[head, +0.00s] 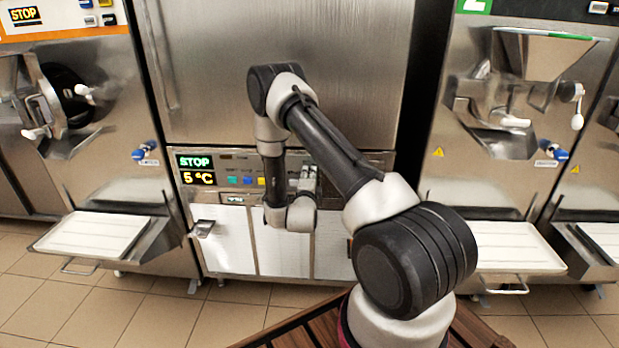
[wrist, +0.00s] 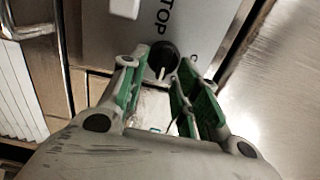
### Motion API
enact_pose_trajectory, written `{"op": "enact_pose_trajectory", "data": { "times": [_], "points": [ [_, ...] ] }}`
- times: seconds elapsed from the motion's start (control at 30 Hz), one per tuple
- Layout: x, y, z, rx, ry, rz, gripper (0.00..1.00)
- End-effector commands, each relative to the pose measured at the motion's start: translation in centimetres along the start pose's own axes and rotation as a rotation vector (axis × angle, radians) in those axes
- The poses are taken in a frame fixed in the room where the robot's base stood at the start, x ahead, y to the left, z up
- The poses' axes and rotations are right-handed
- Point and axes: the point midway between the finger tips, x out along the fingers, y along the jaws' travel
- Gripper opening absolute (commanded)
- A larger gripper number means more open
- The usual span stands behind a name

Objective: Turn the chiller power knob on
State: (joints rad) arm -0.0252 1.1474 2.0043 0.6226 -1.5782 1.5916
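The chiller (head: 290,60) is the tall steel cabinet in the middle of the head view. Its display (head: 195,170) reads STOP and 5 °C. In the wrist view, a round black knob (wrist: 165,55) with a white pointer line sits on the grey panel, beside lettering that shows as "TOP". The pointer runs toward the bottom of the picture. My gripper (wrist: 157,68) is open, its green-padded fingers spread on either side of the knob, which shows in the gap at their tips. I cannot tell whether they touch it. In the head view my gripper (head: 308,180) hides the knob.
Coloured buttons (head: 247,181) lie on the panel left of my gripper. A batch freezer with a tray (head: 95,235) stands at the left, another with a tray (head: 510,245) at the right. A metal bar handle (wrist: 28,30) shows at the wrist view's upper left.

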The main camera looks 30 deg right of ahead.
Motion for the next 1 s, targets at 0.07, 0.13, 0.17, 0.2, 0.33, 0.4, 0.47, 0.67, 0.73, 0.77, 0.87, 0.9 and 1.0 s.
{"op": "enact_pose_trajectory", "data": {
  "times": [0.07, 0.13, 0.17, 0.2, 0.33, 0.4, 0.47, 0.67, 0.73, 0.77, 0.87, 0.9, 1.0],
  "points": [
    [0.0, 0.0, 0.1, 0.0, -0.001, 0.0, 0.31],
    [-0.1, 0.0, 0.1, 0.0, -0.002, 0.0, 0.31],
    [-0.2, 0.0, 0.1, 0.0, -0.002, 0.0, 0.31],
    [-0.5, 0.0, 0.1, 0.0, -0.003, 0.001, 0.31],
    [-2.4, 0.1, 0.2, -0.002, -0.004, 0.002, 0.31],
    [-3.9, 0.1, 0.2, -0.002, -0.005, 0.003, 0.31],
    [-5.4, 0.1, 0.1, -0.003, -0.005, 0.004, 0.31],
    [-9.5, 0.0, 0.0, -0.001, -0.004, 0.002, 0.31],
    [-10.5, 0.0, 0.0, -0.001, -0.003, 0.002, 0.31],
    [-10.9, 0.0, 0.0, 0.0, -0.003, 0.001, 0.31],
    [-11.7, 0.0, -0.1, 0.0, -0.001, 0.002, 0.31],
    [-11.9, 0.0, -0.1, 0.0, 0.0, 0.001, 0.31],
    [-12.0, 0.0, -0.1, 0.001, 0.0, 0.001, 0.31]
  ]
}}
